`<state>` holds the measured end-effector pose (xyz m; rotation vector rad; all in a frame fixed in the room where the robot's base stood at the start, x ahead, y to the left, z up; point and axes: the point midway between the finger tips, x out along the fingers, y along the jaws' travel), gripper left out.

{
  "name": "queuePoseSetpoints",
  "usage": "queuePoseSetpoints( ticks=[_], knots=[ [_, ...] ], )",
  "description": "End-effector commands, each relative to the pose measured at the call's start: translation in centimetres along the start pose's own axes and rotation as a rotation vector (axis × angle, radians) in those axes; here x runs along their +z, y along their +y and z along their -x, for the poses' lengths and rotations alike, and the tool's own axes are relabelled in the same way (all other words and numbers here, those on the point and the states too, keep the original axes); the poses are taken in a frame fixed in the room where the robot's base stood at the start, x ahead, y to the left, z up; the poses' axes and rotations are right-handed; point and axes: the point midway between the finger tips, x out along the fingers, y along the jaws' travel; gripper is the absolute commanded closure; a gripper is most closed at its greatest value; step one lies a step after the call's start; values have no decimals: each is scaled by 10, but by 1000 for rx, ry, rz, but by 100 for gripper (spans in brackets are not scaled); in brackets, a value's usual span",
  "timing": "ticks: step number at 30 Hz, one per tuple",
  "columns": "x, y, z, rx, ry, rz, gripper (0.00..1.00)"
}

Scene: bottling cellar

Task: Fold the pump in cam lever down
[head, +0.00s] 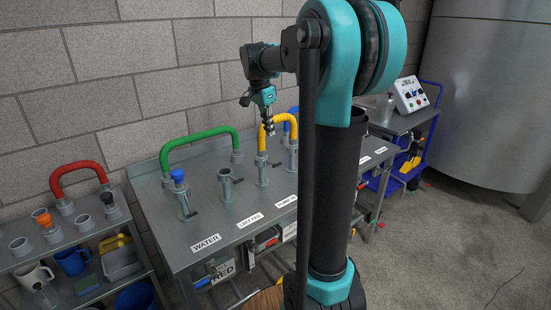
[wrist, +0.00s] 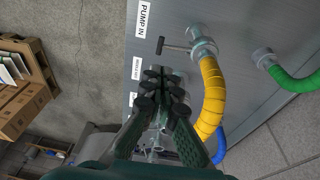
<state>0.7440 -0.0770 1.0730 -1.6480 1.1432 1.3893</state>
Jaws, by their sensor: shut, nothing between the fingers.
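The pump in coupling (wrist: 205,50) stands beside the PUMP IN label (wrist: 143,18) in the wrist view, with the yellow hose (wrist: 212,95) on it. Its cam lever (wrist: 174,47) sticks out sideways from the coupling toward the label, with a dark crossbar at its end. In the head view the coupling (head: 262,174) stands on the steel bench, with the lever (head: 275,164) out to its right. My gripper (wrist: 160,78) is shut and empty, apart from the lever. In the head view my gripper (head: 270,131) hangs near the top of the yellow hose. It hides part of the neighbouring coupling in the wrist view.
The steel bench (head: 214,215) also carries a green hose (head: 200,135), a blue-capped coupling (head: 180,190) and an open coupling (head: 226,186). A blue hose (wrist: 218,146) lies beyond the yellow one. A shelf with a red hose (head: 78,170) stands left; a blue trolley (head: 427,140) stands right.

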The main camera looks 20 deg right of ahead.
Motion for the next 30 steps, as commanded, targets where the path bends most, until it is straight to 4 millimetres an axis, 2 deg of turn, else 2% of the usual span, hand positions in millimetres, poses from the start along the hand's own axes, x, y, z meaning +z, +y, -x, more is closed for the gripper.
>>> queuePoseSetpoints(
  ticks=[9, 16, 21, 30],
  knots=[
    [0, 0, -62, 0, 0, 1, 100],
    [0, 0, -102, -1, -1, 1, 100],
    [0, 0, -117, -1, 0, 2, 100],
    [0, 0, -123, -1, -1, 3, 100]
  ],
)
